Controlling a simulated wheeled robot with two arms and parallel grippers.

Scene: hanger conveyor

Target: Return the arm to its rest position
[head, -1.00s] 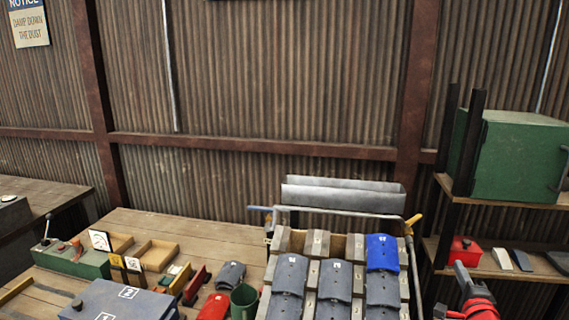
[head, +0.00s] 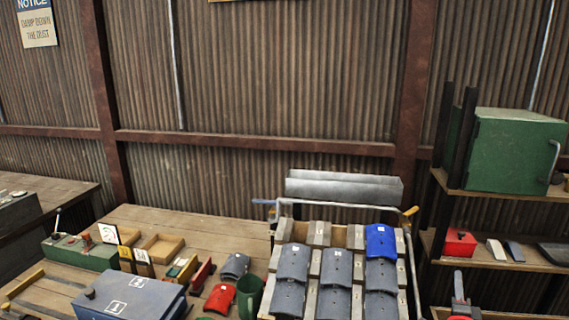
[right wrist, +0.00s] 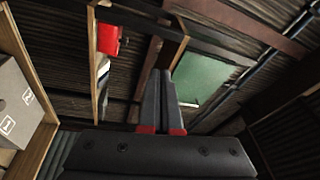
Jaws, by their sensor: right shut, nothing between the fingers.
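My right gripper (head: 458,276) shows at the bottom right of the head view, in front of the shelving. In the right wrist view its two dark fingers with red bands (right wrist: 161,98) lie together, shut and empty. No thing touches the fingertips there. Only a small part of my right arm shows in the head view, at the bottom edge. My left gripper and arm are out of view.
Left of the gripper stands a sloped rack (head: 415,275) of grey curved tiles with one blue tile (head: 381,241). Shelves (head: 490,255) at right hold a green cabinet (head: 515,150) and a red box (head: 459,243). A workbench (head: 200,222) carries a grey-blue box (head: 130,297).

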